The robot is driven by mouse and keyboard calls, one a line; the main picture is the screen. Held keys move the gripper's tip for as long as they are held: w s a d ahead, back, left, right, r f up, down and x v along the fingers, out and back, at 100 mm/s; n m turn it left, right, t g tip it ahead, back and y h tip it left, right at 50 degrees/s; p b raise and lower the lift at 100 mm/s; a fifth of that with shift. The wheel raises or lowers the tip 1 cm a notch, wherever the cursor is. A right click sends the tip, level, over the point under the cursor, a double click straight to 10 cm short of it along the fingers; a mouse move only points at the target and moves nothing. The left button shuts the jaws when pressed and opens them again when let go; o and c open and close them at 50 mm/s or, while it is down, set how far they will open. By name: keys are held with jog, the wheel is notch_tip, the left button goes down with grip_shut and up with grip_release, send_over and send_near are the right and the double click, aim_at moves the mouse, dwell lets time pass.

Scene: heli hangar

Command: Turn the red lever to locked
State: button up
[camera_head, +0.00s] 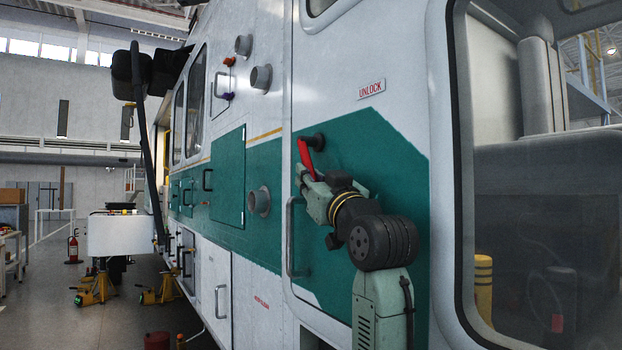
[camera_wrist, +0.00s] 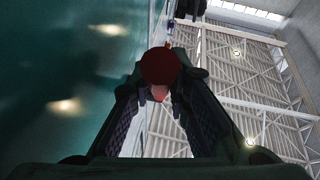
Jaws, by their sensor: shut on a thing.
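The red lever (camera_head: 305,156) is on the green and white door of the helicopter, in the head view. In the wrist view the lever's round red end (camera_wrist: 160,67) shows between the two dark fingers of my gripper (camera_wrist: 161,95). The fingers hide part of the lever. An "UNLOCK" label (camera_head: 371,89) is on the door above and right of the pivot.
A grey door handle (camera_head: 290,238) stands out left of and below my gripper. A large window (camera_head: 545,190) is at the right. Yellow jacks (camera_head: 95,289) and a fire extinguisher (camera_head: 73,246) are on the floor far left.

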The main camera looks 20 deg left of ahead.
grip_shut()
